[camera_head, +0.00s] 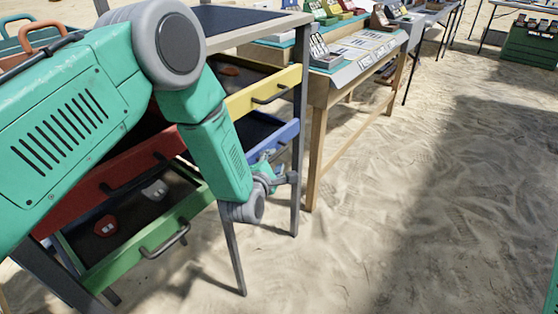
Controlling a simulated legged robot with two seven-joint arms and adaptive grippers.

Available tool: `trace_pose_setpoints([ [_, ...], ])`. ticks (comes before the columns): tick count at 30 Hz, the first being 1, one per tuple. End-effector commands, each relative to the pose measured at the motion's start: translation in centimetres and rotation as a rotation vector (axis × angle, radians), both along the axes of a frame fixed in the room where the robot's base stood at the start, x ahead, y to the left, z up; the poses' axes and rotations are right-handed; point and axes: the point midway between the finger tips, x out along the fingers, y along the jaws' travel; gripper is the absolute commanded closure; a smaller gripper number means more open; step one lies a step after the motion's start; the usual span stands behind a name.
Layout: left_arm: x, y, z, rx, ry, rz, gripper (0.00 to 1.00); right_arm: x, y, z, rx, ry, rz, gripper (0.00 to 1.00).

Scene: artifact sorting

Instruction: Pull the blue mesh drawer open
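The blue mesh drawer (286,133) is on the right side of the drawer rack, below the yellow drawer. Its dark inside shows behind the blue front, so it stands at least partly open. My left arm covers its left part. My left gripper (280,180) is at the lower part of the blue front, close to its handle area. Its fingers are small and partly hidden by my wrist, so I cannot tell whether they touch or hold the handle.
The yellow drawer (262,92) is above the blue one. The red drawer (90,196) is at left, above the open green drawer (145,245), which holds a red and a grey piece. A rack leg (299,185) stands beside my gripper. A wooden table (318,150) stands behind; sand at right is clear.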

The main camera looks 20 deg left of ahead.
Motion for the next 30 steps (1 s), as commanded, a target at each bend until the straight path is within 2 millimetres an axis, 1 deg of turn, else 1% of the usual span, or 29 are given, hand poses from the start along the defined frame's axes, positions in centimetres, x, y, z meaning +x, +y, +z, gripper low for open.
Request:
trace_pose_setpoints([
  [1,0.9,0.1,-0.4,0.0,-0.003,0.001,0.69,0.0,0.0,-0.5,0.0,0.0,0.001,0.6],
  [3,1.9,0.1,-0.6,0.001,-0.002,0.001,0.69,0.0,0.0,-0.8,0.0,0.0,0.001,0.6],
  [6,2.9,0.0,-0.8,0.002,-0.001,-0.001,0.69,0.0,0.0,-1.1,0.001,0.0,0.001,0.6],
  [11,3.6,-0.1,-0.8,0.003,0.0,-0.001,0.69,0.0,0.0,-1.2,0.001,0.0,0.001,0.6],
  [18,3.6,-0.1,-0.8,0.002,0.001,0.0,0.69,0.0,0.0,-1.2,0.0,0.0,0.001,0.6],
  [19,3.6,-0.1,-0.8,0.002,0.001,0.0,0.76,0.0,0.0,-1.2,0.0,0.0,0.001,0.6],
  [20,3.6,-0.1,-0.8,0.002,0.001,0.0,0.87,0.0,0.0,-1.2,0.0,0.0,0.001,0.6],
  [21,3.6,-0.1,-0.8,0.002,0.001,0.0,1.0,0.0,0.0,-1.2,0.0,0.0,0.001,0.6],
  [30,3.5,0.0,-1.0,0.002,0.006,0.002,1.0,0.0,0.0,-1.1,0.0,0.0,0.001,0.6],
])
